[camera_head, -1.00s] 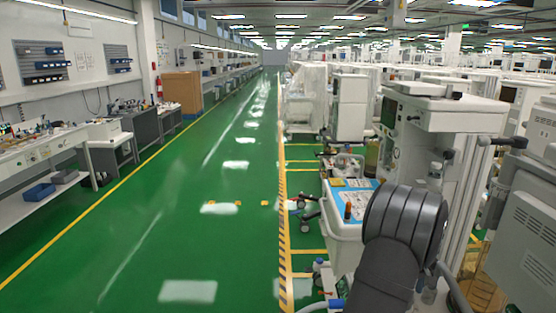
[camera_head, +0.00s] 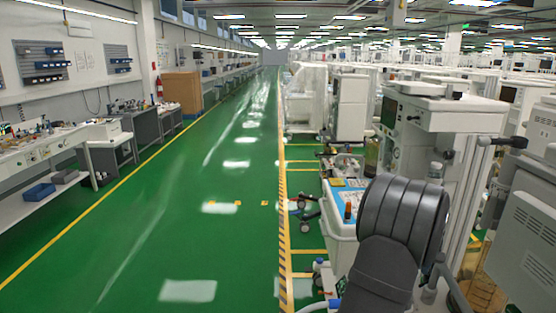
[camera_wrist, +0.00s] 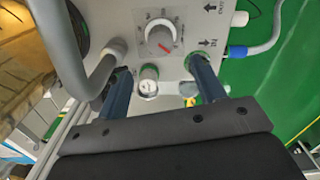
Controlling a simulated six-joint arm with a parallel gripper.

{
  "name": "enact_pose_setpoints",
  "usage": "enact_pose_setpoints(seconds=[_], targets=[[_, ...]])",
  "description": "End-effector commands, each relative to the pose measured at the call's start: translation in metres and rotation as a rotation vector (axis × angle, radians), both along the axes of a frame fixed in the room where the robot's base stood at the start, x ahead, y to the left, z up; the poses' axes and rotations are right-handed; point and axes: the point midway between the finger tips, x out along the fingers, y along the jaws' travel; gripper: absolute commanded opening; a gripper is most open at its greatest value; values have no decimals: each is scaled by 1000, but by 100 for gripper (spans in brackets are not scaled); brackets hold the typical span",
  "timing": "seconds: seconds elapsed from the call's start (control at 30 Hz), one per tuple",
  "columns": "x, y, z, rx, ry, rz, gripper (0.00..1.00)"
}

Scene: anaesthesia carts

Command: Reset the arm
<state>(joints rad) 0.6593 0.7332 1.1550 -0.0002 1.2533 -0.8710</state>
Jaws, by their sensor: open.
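My gripper (camera_wrist: 160,72) shows in the wrist view with its two dark fingers apart and nothing between them that it holds. Beyond the fingers is a pale machine panel (camera_wrist: 205,25) with a round knob with a red mark (camera_wrist: 160,38) and a small gauge (camera_wrist: 148,88). I cannot tell whether the fingertips touch the panel. In the head view my dark arm link rises in front of the anaesthesia carts, and my gripper is not visible there.
A white anaesthesia cart (camera_head: 418,160) stands right beside my arm. A grey hose (camera_wrist: 65,45) runs close to the left finger, and another hose (camera_wrist: 265,40) is at the right. The green aisle (camera_head: 190,220) is clear; workbenches (camera_head: 45,150) line the left wall.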

Motion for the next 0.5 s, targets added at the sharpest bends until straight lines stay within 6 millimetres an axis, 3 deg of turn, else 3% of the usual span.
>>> enact_pose_setpoints(seconds=[0.5], targets=[[-1, 0, -106, 3, 3, 0, 63]])
